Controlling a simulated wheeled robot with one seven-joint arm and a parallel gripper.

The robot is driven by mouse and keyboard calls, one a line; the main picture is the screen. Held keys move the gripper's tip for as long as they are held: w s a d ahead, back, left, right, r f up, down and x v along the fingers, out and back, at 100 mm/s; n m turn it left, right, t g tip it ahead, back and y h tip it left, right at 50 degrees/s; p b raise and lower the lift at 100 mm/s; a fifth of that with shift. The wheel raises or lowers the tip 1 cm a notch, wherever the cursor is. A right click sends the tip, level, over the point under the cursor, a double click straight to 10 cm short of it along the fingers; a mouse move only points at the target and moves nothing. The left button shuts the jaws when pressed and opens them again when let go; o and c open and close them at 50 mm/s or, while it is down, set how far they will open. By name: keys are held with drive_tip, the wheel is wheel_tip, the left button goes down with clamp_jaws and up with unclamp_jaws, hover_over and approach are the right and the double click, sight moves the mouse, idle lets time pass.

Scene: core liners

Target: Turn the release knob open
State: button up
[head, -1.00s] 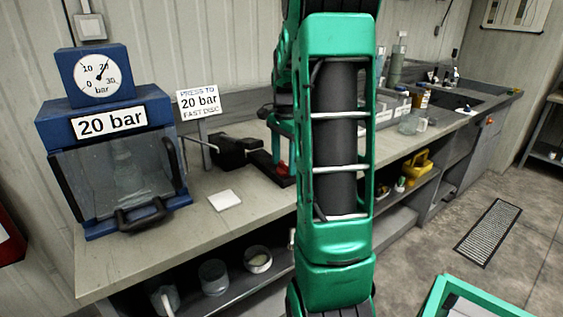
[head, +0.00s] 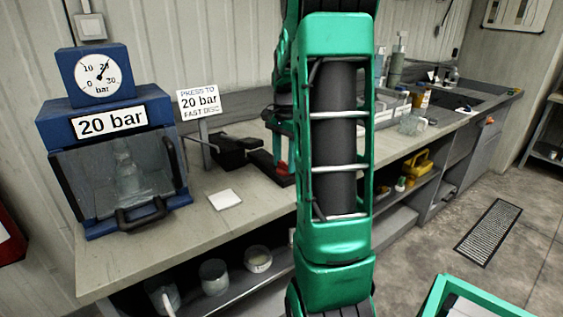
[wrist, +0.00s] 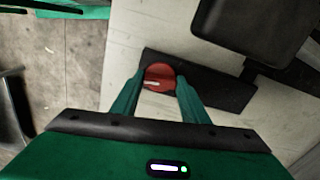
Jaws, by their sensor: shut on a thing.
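The red release knob (wrist: 160,73) sits on a dark base plate (wrist: 218,88) in the wrist view, with a pale mark pointing left. My gripper (wrist: 159,80) has one green finger on each side of the knob and is shut on it. In the head view a small part of the red knob (head: 282,168) shows left of my arm. My arm hides most of the gripper there. The blue press (head: 108,160) stands at left with its clear door shut. Its round gauge (head: 98,76) has the needle near 20.
A black pump body (head: 235,152) stands on the bench left of the knob, and a dark block (wrist: 245,30) rises close by in the wrist view. A white tile (head: 225,199) lies in front. A sign (head: 199,102) stands behind. Glassware and bottles fill the bench at right.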

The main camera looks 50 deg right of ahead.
drive_tip(key=n, duration=0.4)
drive_tip(key=shift+w+r+n, duration=0.1)
drive_tip(key=shift+w+n, duration=0.05)
drive_tip(key=shift+n, duration=0.15)
drive_tip(key=n, duration=0.3)
drive_tip(key=shift+n, duration=0.4)
drive_tip(key=n, duration=0.4)
drive_tip(key=shift+w, duration=0.1)
drive_tip(key=shift+n, duration=2)
drive_tip(key=shift+a, duration=0.1)
drive_tip(key=o, duration=1.1)
drive_tip(key=shift+c, duration=0.2)
